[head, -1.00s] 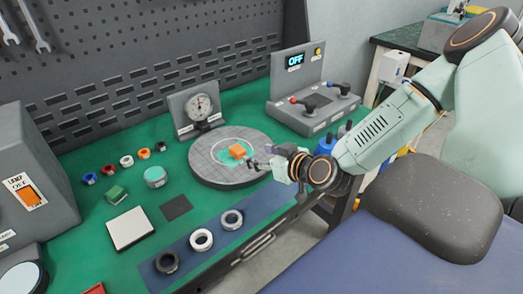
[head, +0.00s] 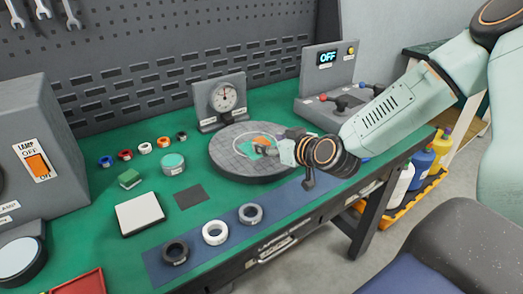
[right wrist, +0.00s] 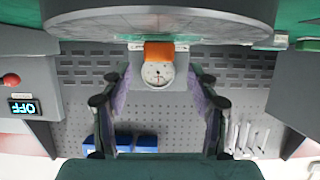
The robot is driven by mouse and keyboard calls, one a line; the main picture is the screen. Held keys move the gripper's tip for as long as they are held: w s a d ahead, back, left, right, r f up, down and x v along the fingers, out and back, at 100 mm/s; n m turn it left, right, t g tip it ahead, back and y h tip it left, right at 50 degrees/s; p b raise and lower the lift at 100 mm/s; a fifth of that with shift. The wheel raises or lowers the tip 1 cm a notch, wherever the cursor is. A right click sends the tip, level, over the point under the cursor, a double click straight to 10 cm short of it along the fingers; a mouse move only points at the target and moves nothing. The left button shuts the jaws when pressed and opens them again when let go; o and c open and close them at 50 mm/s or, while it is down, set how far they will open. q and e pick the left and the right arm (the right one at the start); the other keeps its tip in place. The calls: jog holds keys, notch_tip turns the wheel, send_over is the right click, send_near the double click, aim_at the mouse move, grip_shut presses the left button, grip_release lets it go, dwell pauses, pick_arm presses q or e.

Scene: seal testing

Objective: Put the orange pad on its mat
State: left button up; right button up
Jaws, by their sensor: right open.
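The orange pad (head: 262,140) lies on the round grey plate (head: 222,167), over a light green patch. In the right wrist view the pad (right wrist: 159,52) shows upside down, between and beyond the fingertips. My right gripper (head: 268,147) is at the pad's near right side and partly covers it. Its fingers (right wrist: 161,80) are apart with nothing held between them; whether they touch the pad I cannot tell. A small dark square mat (head: 189,196) lies bare on the green bench, left of the plate. My left gripper is not in view.
A dial gauge (head: 226,98) stands behind the plate. A switch box (head: 327,90) reading OFF is at the back right. A white square block (head: 139,213), a green block (head: 129,178) and a round green tin (head: 173,163) stand around the dark mat. Rings lie on a blue strip (head: 190,239).

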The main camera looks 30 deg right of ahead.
aim_at(261, 140)
jog(key=shift+b+x, duration=1)
jog(key=b+x, duration=0.1)
jog(key=x, duration=0.2)
jog(key=shift+f+b, duration=0.1)
jog(key=shift+b, duration=0.2)
jog(key=shift+w, duration=0.2)
jog(key=shift+s, duration=0.1)
jog(key=shift+c, duration=0.4)
jog(key=shift+c, duration=1.4)
grip_shut()
